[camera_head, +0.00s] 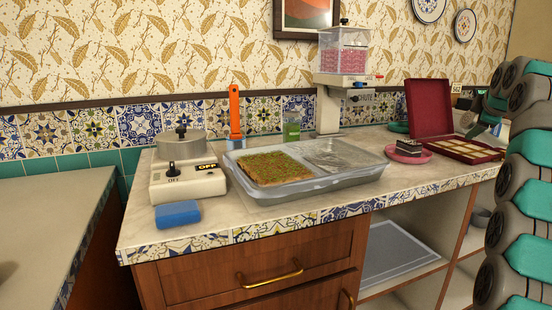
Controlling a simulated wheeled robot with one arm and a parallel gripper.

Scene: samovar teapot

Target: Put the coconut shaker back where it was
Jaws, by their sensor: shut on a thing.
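My gripper (485,128) is at the right edge of the view, over the right end of the counter, partly hidden by my own arm. It is shut on a small pale thing (498,131), which I take to be the coconut shaker; only a little of it shows. It is held near the open red box (430,110). A clear jar with green contents (291,130) stands behind the tray, against the tiles.
A clear tray (345,180) holds a green-topped slab (267,169). Around it are a switch box with a pot (180,145), a blue sponge (178,214), an orange-handled spatula (234,108), a dispenser (342,75) and a plate with cake (408,152). The front counter strip is mostly clear.

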